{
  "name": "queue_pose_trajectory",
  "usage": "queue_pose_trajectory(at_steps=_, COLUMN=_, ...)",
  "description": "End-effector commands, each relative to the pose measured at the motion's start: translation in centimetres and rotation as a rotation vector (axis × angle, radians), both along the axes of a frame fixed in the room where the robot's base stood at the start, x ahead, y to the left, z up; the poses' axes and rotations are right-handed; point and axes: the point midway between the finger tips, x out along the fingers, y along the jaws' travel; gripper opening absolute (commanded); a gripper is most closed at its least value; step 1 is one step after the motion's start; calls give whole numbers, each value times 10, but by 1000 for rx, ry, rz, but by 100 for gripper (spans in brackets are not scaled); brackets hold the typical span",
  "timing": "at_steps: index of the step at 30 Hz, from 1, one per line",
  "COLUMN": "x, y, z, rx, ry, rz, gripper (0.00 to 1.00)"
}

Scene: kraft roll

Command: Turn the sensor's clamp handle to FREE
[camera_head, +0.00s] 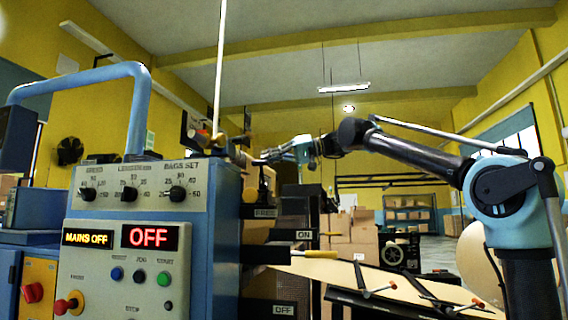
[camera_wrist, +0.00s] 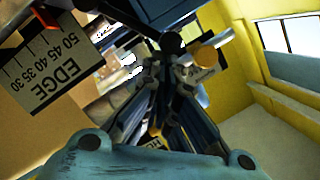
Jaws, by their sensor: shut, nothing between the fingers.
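My gripper (camera_head: 268,155) reaches in from the right in the head view, at the upper right of the blue control cabinet. Its fingers (camera_wrist: 178,75) are shut and empty in the wrist view. Just beyond the fingertips in that view are a black ball-shaped knob (camera_wrist: 172,43) and a tan rounded end (camera_wrist: 207,52); I cannot tell which belongs to the clamp handle, or whether the fingers touch either. A sensor scale marked EDGE (camera_wrist: 52,72) with a red pointer is at upper left, upside down. A dark label (camera_head: 265,212), apparently reading FREE, is below my gripper in the head view.
The control panel (camera_head: 125,265) shows MAINS OFF and OFF, with knobs above. A yellow-gripped lever (camera_head: 320,254) sticks out right, below an ON label (camera_head: 304,235); an OFF label (camera_head: 284,310) is lower. A thin upright pole (camera_head: 220,65) rises beside the gripper. Boxes stand behind.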

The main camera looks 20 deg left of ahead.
Motion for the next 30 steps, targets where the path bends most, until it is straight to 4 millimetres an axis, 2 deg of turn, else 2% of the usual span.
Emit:
queue_pose_trajectory(at_steps=1, x=-9, y=1, z=-1, rx=7, ry=-42, rz=7, gripper=0)
queue_pose_trajectory(at_steps=6, x=-26, y=0, z=-6, rx=33, ry=-201, rz=8, gripper=0)
queue_pose_trajectory(at_steps=18, x=-53, y=-4, z=-22, rx=82, ry=-507, rz=8, gripper=0)
queue_pose_trajectory(at_steps=30, x=-62, y=-6, z=-30, rx=83, ry=-510, rz=7, gripper=0)
